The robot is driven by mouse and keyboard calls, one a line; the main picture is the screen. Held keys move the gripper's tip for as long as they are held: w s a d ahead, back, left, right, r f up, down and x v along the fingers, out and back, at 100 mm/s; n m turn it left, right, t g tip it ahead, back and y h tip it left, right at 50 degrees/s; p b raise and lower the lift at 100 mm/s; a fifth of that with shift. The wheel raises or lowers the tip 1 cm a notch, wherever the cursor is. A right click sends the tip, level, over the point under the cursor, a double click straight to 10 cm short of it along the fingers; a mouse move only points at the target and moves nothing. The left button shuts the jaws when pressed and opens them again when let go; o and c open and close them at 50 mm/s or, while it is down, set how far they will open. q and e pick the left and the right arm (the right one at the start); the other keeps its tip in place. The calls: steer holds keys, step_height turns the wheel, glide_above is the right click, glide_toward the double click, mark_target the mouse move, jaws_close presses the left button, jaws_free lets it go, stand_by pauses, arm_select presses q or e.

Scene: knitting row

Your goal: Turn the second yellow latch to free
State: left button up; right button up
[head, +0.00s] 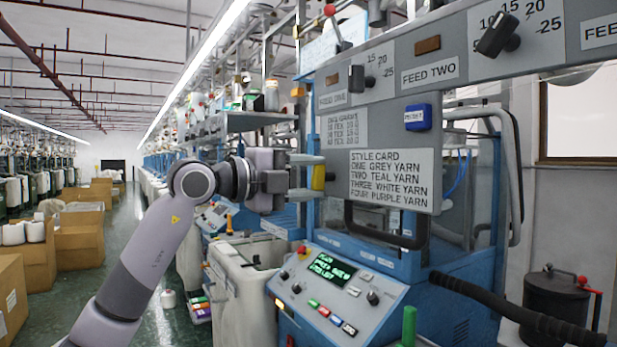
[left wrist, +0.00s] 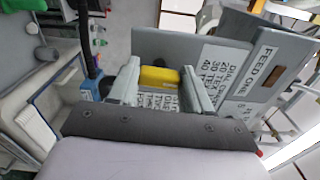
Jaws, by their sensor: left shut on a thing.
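A yellow latch (head: 318,177) is at the left edge of the grey board of the machine, beside the style card. My left gripper (head: 308,175) comes in from the left and is shut on this latch. In the left wrist view the yellow latch (left wrist: 159,77) lies between the two grey fingers of my left gripper (left wrist: 160,88). Part of the latch is hidden by the fingers. I cannot tell from these frames which latch in the row it is. My right gripper is not in view.
The style card (head: 391,178) is right of the latch. A black handle (head: 385,238) sticks out below it. A control panel (head: 338,291) with a green display stands lower down. Dials (head: 497,36) are on the beam above. Cardboard boxes (head: 80,240) stand at far left along the aisle.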

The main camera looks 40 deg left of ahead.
arm_select(q)
steer(key=shift+f+n, duration=0.1)
steer(key=shift+n, duration=0.4)
steer(key=o, duration=1.1)
steer(key=shift+c, duration=0.2)
steer(key=b+v, duration=0.2)
steer(key=v, duration=0.5)
steer(key=shift+b, duration=0.35)
